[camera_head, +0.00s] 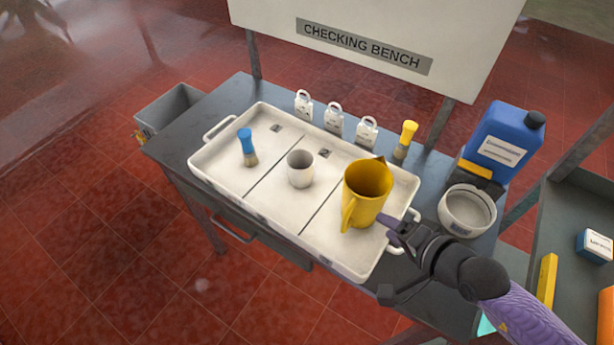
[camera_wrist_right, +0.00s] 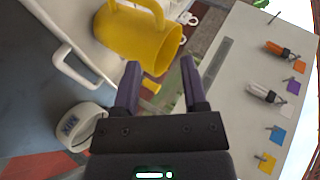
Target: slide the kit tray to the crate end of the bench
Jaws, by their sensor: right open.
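The white kit tray (camera_head: 265,207) lies on the grey bench, with a loop handle at each end. A blue-handled brush (camera_head: 247,148) stands in its left compartment, a white cup (camera_head: 300,168) in the middle one, and a yellow jug (camera_head: 366,195) in the right one. My right gripper (camera_head: 388,220) is open over the tray's right end, close to the jug. In the right wrist view, the tray's handle (camera_wrist_right: 72,68) lies left of the open fingers (camera_wrist_right: 160,85), not between them. A grey crate (camera_head: 172,108) sits off the bench's left end. My left gripper is out of view.
White tags (camera_head: 334,118) and a yellow brush (camera_head: 405,140) stand along the tray's back. A white bowl (camera_head: 467,210) and a blue jerrycan (camera_head: 503,142) are at the bench's right end. A bare strip of bench (camera_head: 195,130) shows left of the tray.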

